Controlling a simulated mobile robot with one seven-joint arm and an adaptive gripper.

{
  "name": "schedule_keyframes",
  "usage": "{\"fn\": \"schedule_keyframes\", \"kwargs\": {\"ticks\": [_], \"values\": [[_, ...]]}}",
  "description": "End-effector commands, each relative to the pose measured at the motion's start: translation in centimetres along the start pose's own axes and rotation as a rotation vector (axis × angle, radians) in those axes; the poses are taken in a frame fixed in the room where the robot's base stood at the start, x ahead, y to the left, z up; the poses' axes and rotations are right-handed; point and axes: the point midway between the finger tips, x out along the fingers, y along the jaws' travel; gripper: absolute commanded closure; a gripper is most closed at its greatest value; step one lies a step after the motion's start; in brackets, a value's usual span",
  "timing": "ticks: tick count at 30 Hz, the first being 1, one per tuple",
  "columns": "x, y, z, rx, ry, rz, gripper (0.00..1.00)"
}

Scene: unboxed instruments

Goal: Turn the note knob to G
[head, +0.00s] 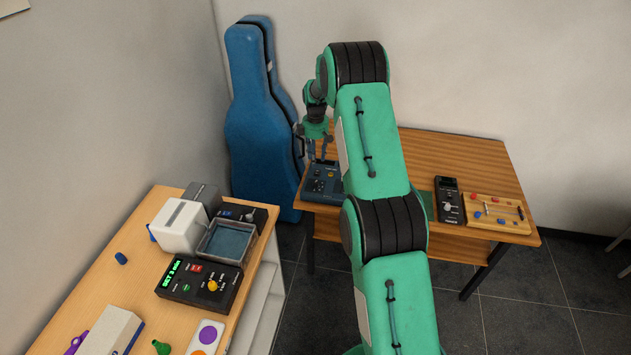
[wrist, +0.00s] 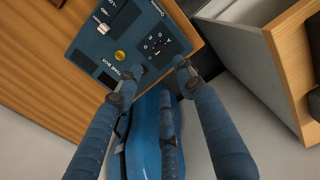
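The blue instrument box (head: 318,187) lies at the left end of the far wooden table, and it fills the upper middle of the wrist view (wrist: 92,45). A dark round dial (wrist: 155,43) ringed by small white marks is near its edge; I take it to be the note knob. Its setting is too small to read. In the head view my gripper (head: 318,150) is above the box.
The box also carries a yellow knob (wrist: 120,55) and a white knob (wrist: 103,28). A blue instrument case (head: 260,120) stands close beside the far table. A black device (head: 448,200) and a wooden peg board (head: 482,218) lie at right. The near table (head: 75,285) holds several objects.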

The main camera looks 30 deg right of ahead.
Motion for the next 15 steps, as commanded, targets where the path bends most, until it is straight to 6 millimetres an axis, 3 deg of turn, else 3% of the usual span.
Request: {"fn": "schedule_keyframes", "kwargs": {"ticks": [8, 15], "values": [[0.3, -0.1, 0.0, 0.0, 0.0, -0.001, 0.62], [2.0, -0.1, 0.0, 0.001, -0.001, -0.002, 0.62]]}}
